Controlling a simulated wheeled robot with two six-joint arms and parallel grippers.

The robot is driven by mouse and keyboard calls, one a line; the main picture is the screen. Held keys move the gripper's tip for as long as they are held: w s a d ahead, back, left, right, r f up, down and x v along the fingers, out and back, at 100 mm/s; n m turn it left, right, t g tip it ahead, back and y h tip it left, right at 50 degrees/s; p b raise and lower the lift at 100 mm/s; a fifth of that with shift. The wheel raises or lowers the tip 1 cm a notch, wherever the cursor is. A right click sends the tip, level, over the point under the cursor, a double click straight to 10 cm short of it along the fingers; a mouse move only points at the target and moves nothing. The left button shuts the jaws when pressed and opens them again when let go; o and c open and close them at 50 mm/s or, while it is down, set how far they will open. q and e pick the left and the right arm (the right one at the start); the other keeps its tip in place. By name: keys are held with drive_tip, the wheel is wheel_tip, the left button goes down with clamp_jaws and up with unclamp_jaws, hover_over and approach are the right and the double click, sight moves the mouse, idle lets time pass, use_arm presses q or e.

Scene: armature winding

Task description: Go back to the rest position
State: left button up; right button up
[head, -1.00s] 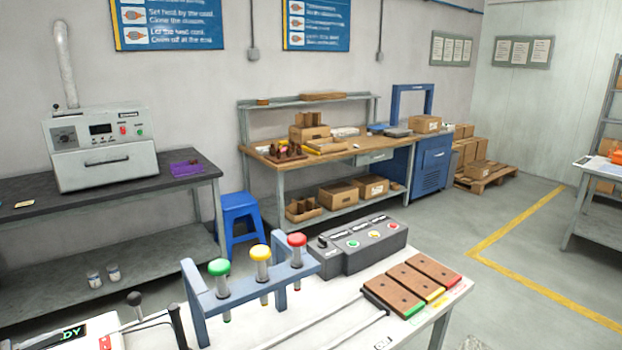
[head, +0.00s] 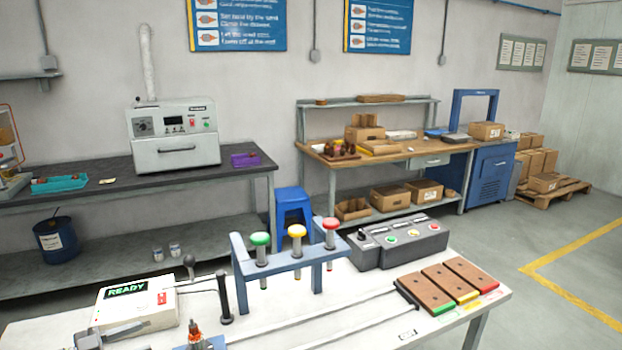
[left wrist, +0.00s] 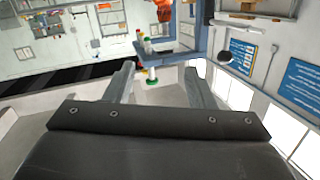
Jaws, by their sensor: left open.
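My left gripper (head: 122,331) shows at the bottom left of the head view, in front of the white box with the green READY display (head: 137,303). Only its grey front end is in the picture. In the left wrist view its two fingers (left wrist: 159,70) stand well apart with nothing held between them. A green-capped part shows beyond the gap there. My right gripper is not in view.
The white worktable (head: 345,338) carries a blue-grey rack (head: 290,270) with green, yellow and red knobs, a dark control box (head: 400,243), long rods and three brown blocks (head: 447,287). A dark bench (head: 110,180) stands behind at left.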

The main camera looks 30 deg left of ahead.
use_arm(q)
drive_tip(key=d+f+n+y, duration=0.1)
drive_tip(key=d+f, duration=0.1)
drive_tip(key=f, duration=0.1)
drive_tip(key=d+f+n+g+y, duration=0.1)
drive_tip(key=d+f+y, duration=0.1)
drive_tip(key=d+f, duration=0.1)
drive_tip(key=d+f+n+y, duration=0.1)
drive_tip(key=d+f, duration=0.2)
drive_tip(key=f, duration=0.1)
drive_tip(key=shift+s+d+f+g+y, duration=0.15)
drive_tip(key=shift+f+g+y, duration=0.15)
drive_tip(key=shift+g, duration=0.1)
drive_tip(key=s+d+f+n+g+y, duration=0.1)
drive_tip(key=d+f+g+y, duration=0.15)
drive_tip(key=d, duration=0.45)
drive_tip(key=s+d+f+n+g+y, duration=0.1)
drive_tip(key=s+d+f+g, duration=0.15)
drive_tip(key=d, duration=0.35)
drive_tip(key=s+d+r+n+g, duration=0.2)
drive_tip(key=s+d+r+g, duration=0.25)
drive_tip(key=d, duration=0.35)
wheel_tip(320, 180, down, 25)
drive_tip(key=s+a+g, duration=0.1)
drive_tip(key=a+g, duration=0.1)
drive_tip(key=s+d+f+g+h, duration=0.1)
drive_tip(key=s+f, duration=1.4)
drive_tip(key=f, duration=0.1)
drive_tip(key=shift+d, duration=0.3)
